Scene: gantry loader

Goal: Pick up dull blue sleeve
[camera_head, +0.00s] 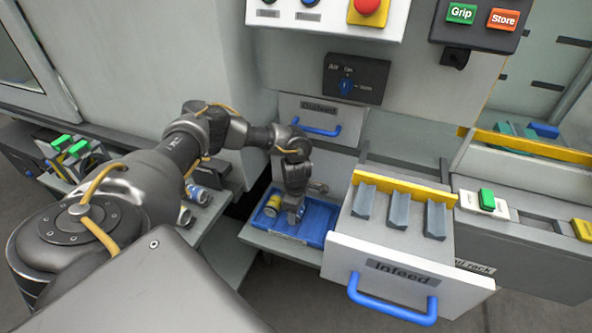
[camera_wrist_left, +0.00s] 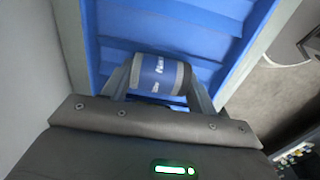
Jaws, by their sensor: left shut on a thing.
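The dull blue sleeve (camera_wrist_left: 160,75) shows in the left wrist view as a short cylinder with a blue printed middle and grey ends. It lies crosswise between the two fingers of my left gripper (camera_wrist_left: 158,88), which is shut on it. In the head view my left gripper (camera_head: 292,213) points down over the blue tray (camera_head: 312,238). The held sleeve cannot be clearly made out there. A small cylinder with a yellowish end (camera_head: 272,205) shows beside the gripper at the tray. Whether the held sleeve touches the tray floor is unclear. My right gripper is not in view.
The open Infeed drawer (camera_head: 392,250), with grey rests and a blue handle (camera_head: 392,300), stands right of the tray. The Outfeed drawer (camera_head: 318,108) is shut behind. More small cylinders (camera_head: 198,194) stand on a shelf at left, under my arm.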

